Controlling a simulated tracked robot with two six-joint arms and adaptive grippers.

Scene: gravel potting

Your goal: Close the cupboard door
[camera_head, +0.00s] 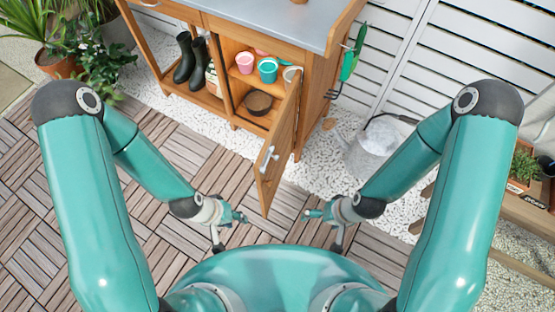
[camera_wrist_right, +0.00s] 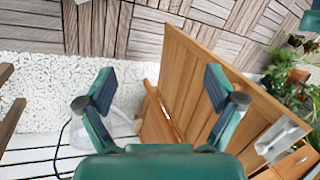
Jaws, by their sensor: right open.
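My right gripper (camera_head: 308,213) is open and empty, low and right of the door.
The open cupboard (camera_head: 258,122) holds cups and a brown bowl. Black boots (camera_head: 190,60) stand on the shelf to its left. A metal watering can (camera_head: 375,148) stands on the gravel right of the door. Potted plants are at far left; wooden decking lies below.

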